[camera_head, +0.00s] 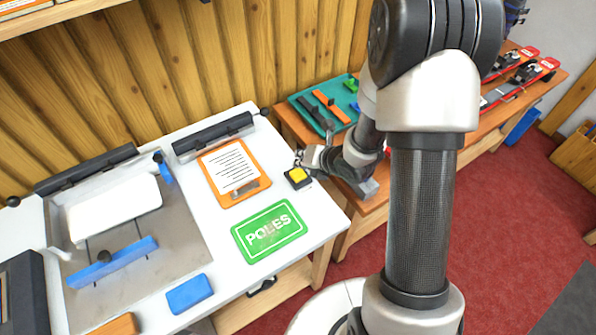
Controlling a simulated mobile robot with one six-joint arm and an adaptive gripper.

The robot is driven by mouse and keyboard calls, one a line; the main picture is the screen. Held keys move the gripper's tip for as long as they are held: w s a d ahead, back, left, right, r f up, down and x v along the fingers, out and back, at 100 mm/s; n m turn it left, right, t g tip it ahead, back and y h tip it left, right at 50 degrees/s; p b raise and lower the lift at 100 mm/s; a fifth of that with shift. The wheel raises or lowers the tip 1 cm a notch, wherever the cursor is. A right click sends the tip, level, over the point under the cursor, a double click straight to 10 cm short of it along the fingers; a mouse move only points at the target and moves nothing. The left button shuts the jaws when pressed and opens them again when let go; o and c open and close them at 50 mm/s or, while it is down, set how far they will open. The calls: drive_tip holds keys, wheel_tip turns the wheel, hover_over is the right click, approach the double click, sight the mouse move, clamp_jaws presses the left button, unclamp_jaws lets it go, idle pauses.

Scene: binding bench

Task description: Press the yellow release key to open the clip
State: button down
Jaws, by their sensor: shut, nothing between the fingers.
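The yellow release key (299,174) sits on a small black base on the white bench top, near its right edge. My gripper (301,160) is shut and empty, reaching in from the right. Its fingertips are right at the key's far side in the picture; I cannot tell whether they touch it. Left of the key lies an orange board (242,200) with a printed white sheet (229,170) on it. A long dark bar (213,136) crosses just above the board, perhaps the clip; whether it is open or closed is not clear.
A green POLES card (269,231) lies below the key. A blue block (189,294) and a grey tray (188,260) with a blue bar (112,262) are further left. A wooden bench (291,127) on the right holds a teal mat (309,107) and red skis (511,91).

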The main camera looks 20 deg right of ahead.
drive_tip(key=shift+r+p, duration=0.9)
drive_tip(key=shift+r, duration=0.95)
drive_tip(key=shift+f, duration=0.1)
wheel_tip(320, 180, up, 8)
drive_tip(key=m+h, duration=0.3)
drive_tip(key=m, duration=0.4)
hover_over(302, 172)
drive_tip(key=s+d, duration=0.1)
drive_tip(key=d, duration=0.2)
drive_tip(key=s+d+r+m+g+h, duration=0.1)
drive_tip(key=s+d+r+m+h, duration=0.15)
drive_tip(key=s+r+m, duration=0.55)
drive_tip(key=s+a+r+m+g+y, duration=0.1)
drive_tip(key=s+a+r+m, duration=0.2)
drive_tip(key=s+m, duration=0.5)
drive_tip(key=s+a+r+m+g, duration=0.1)
drive_tip(key=s+a+r+m, duration=0.2)
drive_tip(key=s+m, duration=0.5)
drive_tip(key=s, duration=0.3)
drive_tip(key=shift+a+r+m+g+y, duration=0.35)
drive_tip(key=shift+a+m+g, duration=0.05)
